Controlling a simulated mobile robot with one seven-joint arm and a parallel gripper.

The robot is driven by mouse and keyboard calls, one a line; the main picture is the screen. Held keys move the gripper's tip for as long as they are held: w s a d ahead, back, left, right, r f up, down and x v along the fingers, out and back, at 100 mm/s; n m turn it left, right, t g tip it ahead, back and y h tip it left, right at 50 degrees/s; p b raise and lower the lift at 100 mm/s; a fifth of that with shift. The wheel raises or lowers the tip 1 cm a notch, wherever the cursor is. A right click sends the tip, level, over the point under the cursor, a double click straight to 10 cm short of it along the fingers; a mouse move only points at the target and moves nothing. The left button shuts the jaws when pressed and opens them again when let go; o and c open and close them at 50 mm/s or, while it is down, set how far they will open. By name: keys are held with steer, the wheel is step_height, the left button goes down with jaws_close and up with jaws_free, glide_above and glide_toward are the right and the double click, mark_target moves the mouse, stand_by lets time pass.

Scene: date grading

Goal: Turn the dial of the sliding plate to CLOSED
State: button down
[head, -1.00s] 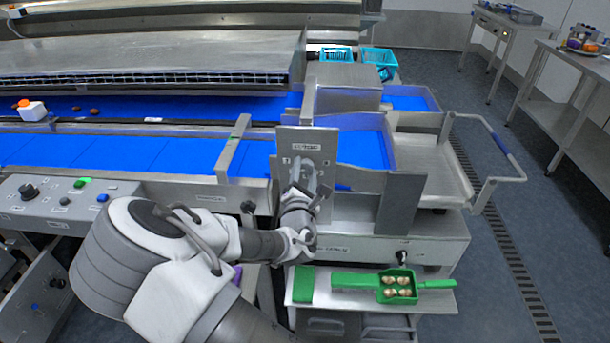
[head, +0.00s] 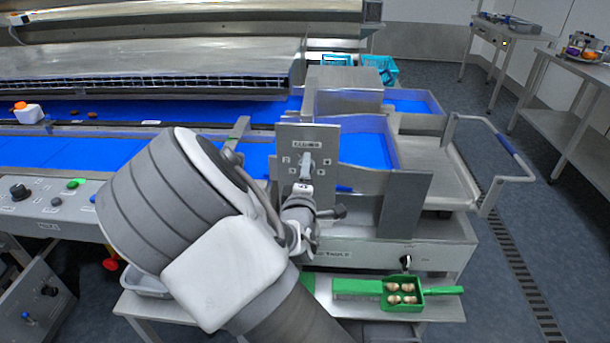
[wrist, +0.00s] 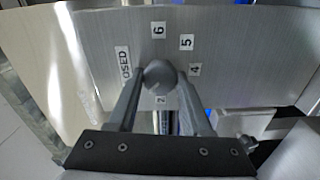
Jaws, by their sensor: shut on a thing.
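The sliding plate (head: 289,137) is an upright metal plate at the end of the blue belt. A label at its top centre is hard to read in the head view. Its dial (head: 305,165) is a grey knob in the middle, with small labels around it. In the wrist view, the round dial (wrist: 160,76) sits between the fingertips of my gripper (wrist: 162,85), which is shut on it. Labels 6, 5, 4 and 2 show around it, and a part-hidden label reading "OSED" is at left. Where the dial points is unclear. My gripper also shows in the head view (head: 304,186).
A metal tray cart (head: 430,160) with a bent handle stands right of the plate. A green scoop (head: 403,308) holding several dates lies on the shelf below. A control panel (head: 50,200) with knobs is at left.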

steer(key=shift+m+b, duration=3.2)
steer(key=shift+m, duration=1.4)
steer(key=shift+c, duration=1.6)
jaws_free()
steer(key=shift+s, duration=0.1)
steer(key=s+b, duration=1)
steer(key=s, duration=0.7)
steer(key=shift+a, duration=0.3)
